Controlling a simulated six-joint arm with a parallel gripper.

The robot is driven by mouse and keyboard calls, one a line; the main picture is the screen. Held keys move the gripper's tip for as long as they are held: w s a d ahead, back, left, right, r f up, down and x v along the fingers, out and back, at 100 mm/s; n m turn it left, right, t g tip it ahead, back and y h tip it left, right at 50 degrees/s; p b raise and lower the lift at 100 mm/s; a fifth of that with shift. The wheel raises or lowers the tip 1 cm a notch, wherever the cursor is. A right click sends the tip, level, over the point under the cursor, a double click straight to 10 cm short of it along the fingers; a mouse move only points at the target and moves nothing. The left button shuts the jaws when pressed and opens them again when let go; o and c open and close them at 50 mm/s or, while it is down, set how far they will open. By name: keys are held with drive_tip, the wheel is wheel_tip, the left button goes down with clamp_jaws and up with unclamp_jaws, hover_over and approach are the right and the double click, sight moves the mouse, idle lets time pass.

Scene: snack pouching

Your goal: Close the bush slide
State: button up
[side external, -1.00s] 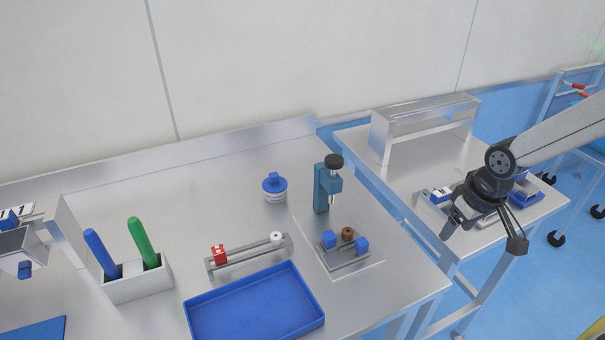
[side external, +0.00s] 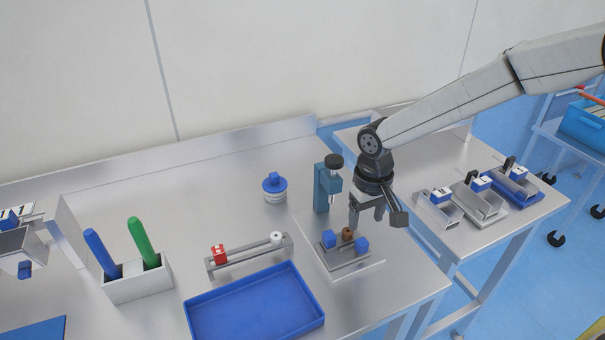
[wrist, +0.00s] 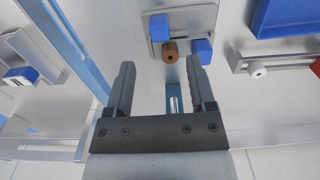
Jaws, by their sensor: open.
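The slide fixture (side external: 343,262) is a low metal piece on a pale square plate, in front of the teal press (side external: 321,190). It carries two blue blocks, a left one (side external: 328,238) and a right one (side external: 362,245). A brown round bush (side external: 347,233) sits between and slightly behind them. My gripper (side external: 375,214) is above and just right of the fixture, apart from it, with its fingers pointing down. In the wrist view my gripper (wrist: 160,66) is open and empty. The brown bush (wrist: 170,51) and blue blocks (wrist: 202,50) lie just beyond the fingertips.
The teal press stands close to the left of my gripper. A rail with a red block (side external: 218,254) and white knob, and a blue tray (side external: 255,308), lie to the left. A blue-topped round part (side external: 274,187) stands behind. Several small metal holders (side external: 480,201) occupy the right table.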

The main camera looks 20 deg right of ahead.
sight(362, 241)
drive_tip(key=shift+f, duration=0.1)
drive_tip(key=shift+f, duration=3.8)
drive_tip(key=shift+c, duration=0.2)
clamp_jaws()
